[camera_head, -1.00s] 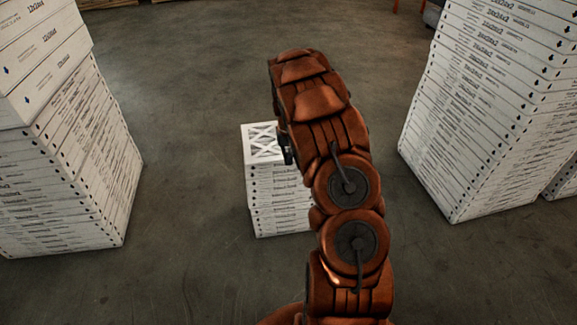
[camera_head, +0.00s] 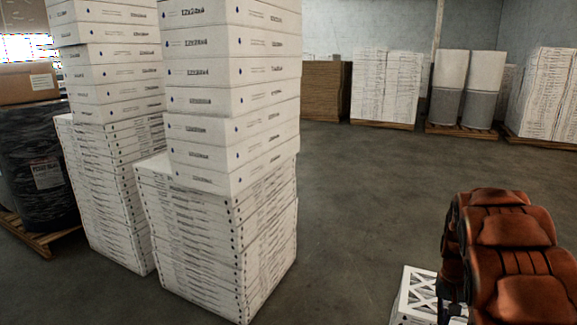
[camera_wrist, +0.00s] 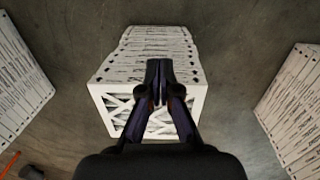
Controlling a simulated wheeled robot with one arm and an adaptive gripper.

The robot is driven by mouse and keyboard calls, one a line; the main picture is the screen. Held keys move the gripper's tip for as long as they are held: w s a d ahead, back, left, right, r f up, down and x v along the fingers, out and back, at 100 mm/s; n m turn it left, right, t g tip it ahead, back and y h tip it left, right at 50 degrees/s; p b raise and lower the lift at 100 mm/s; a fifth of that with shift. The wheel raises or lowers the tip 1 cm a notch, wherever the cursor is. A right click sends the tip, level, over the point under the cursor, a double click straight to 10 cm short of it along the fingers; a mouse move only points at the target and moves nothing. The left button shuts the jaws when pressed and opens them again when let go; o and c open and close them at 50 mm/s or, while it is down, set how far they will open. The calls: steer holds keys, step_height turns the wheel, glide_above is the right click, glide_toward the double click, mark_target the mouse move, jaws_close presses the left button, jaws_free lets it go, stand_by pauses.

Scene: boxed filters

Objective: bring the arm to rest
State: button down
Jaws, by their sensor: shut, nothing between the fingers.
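My gripper (camera_wrist: 159,80) shows in the wrist view with its dark fingers together and nothing between them. It is in front of a low stack of white boxed filters (camera_wrist: 105,92), whose top has an X-patterned lattice. I cannot tell how far the fingertips are from the stack. In the head view my orange-brown arm (camera_head: 505,245) stands at the lower right, bent over beside the same low stack (camera_head: 405,302). There the arm hides most of the gripper, and the frame cuts off the stack's lower part.
Tall stacks of white filter boxes (camera_head: 235,130) stand at left, with a dark wrapped pallet load (camera_head: 35,165) beyond. More pallet loads (camera_head: 385,88) line the back wall. Open grey floor (camera_head: 365,190) lies in the middle. In the wrist view, stacks flank both sides (camera_wrist: 295,105).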

steer(key=s+a+r+n, duration=0.2)
steer(key=s+a+r, duration=0.6)
steer(key=s+a, duration=0.45)
steer(key=s+a+r+n+g, duration=0.1)
steer(key=s+a+n, duration=0.1)
steer(key=s+a, duration=0.6)
steer(key=s+a+r+n+g, duration=0.1)
steer(key=s+a, duration=0.2)
steer(key=s, duration=0.9)
steer(key=s+p+v, duration=0.2)
steer(key=p+v, duration=1)
steer(key=s+r+p+v, duration=0.1)
steer(key=s+p+v, duration=0.2)
steer(key=p+v, duration=0.9)
steer(key=shift+s+d+r+t, duration=0.15)
steer(key=shift+s+t, duration=0.25)
steer(key=shift+s, duration=0.2)
